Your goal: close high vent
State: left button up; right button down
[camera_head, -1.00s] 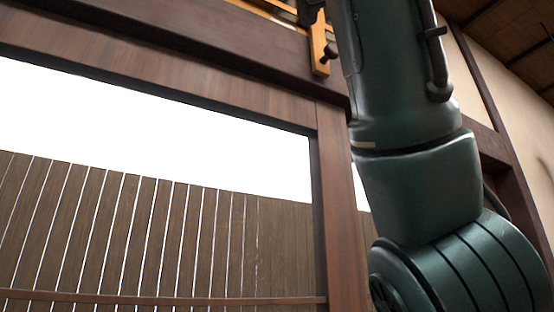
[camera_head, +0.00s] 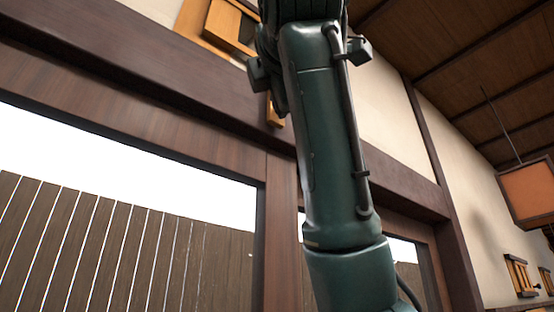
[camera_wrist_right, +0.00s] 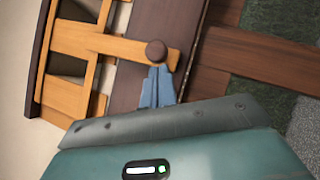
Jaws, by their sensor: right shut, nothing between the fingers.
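The high vent is a light wooden frame on the wall above the dark beam, at the top of the head view (camera_head: 207,22). In the right wrist view the vent (camera_wrist_right: 60,45) shows wooden bars with dark gaps between them. A wooden tab extends from it over the dark beam and ends in a round brown knob (camera_wrist_right: 156,52); part of this tab shows in the head view (camera_head: 274,113). My right gripper (camera_wrist_right: 157,72) is shut and empty, its blue fingertips right at the knob. I cannot tell whether they touch it. My left gripper is out of view.
A dark wooden beam (camera_head: 130,75) runs above a window with a slatted fence outside (camera_head: 110,250). An orange lantern (camera_head: 528,190) hangs at the right. Another small wooden vent (camera_head: 520,275) is on the right wall. My right arm covers the middle of the head view.

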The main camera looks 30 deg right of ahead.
pick_arm(q)
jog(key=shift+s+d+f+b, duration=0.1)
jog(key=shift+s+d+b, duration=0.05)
jog(key=shift+b, duration=0.45)
pick_arm(e)
jog(key=d, duration=0.6)
jog(key=shift+w+d, duration=0.2)
jog(key=shift+d, duration=0.15)
jog(key=shift+r, duration=0.1)
